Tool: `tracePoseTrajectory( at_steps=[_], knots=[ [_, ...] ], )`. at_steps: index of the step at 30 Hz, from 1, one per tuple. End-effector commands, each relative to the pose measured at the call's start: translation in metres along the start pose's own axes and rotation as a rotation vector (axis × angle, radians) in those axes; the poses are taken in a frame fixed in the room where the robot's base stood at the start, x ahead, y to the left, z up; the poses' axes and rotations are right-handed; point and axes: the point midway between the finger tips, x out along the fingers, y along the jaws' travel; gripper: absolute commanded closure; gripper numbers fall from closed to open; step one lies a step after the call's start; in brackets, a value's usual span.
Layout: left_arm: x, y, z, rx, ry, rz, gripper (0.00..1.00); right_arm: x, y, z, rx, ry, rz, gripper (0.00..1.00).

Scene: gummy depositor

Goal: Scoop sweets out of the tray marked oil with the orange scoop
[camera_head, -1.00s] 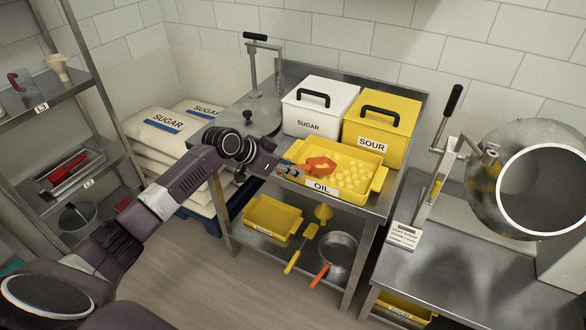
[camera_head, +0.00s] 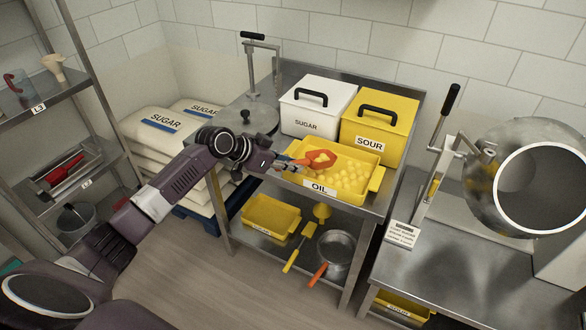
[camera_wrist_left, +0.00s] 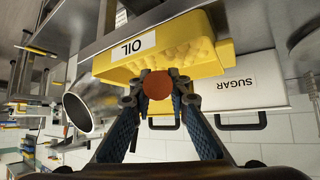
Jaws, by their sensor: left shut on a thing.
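The yellow tray marked OIL (camera_head: 376,181) stands on the steel table and holds several yellow sweets (camera_head: 349,179). The orange scoop (camera_head: 326,158) is over the left part of the tray, and its bowl seems to have yellow sweets in it. My left gripper (camera_head: 283,164) is at the tray's left end, shut on the scoop's handle. In the left wrist view the round orange end of the handle (camera_wrist_left: 157,85) is between the fingers, with the tray (camera_wrist_left: 190,65) behind it; the scoop's bowl is hidden there. My right gripper is not in view.
A white SUGAR bin (camera_head: 315,108) and a yellow SOUR bin (camera_head: 385,128) stand right behind the tray. A lever press (camera_head: 250,118) is at the table's left. A steel drum machine (camera_head: 480,190) stands to the right. The lower shelf holds a pan (camera_head: 335,248) and another yellow tray (camera_head: 270,215).

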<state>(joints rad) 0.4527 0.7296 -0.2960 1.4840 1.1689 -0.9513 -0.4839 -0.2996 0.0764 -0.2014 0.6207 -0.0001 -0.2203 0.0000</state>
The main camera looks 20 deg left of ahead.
Motion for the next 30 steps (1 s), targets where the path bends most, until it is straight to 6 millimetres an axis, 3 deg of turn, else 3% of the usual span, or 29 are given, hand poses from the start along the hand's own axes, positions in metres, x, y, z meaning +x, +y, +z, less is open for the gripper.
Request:
tracePoseTrajectory(
  at_steps=[18,30],
  knots=[
    [-0.048,-0.001,-0.040,0.002,0.158,-0.002,1.00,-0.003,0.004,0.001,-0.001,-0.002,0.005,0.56],
    [-0.052,0.000,-0.044,0.002,0.174,-0.002,1.00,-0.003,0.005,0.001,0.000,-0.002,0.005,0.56]
  ],
)
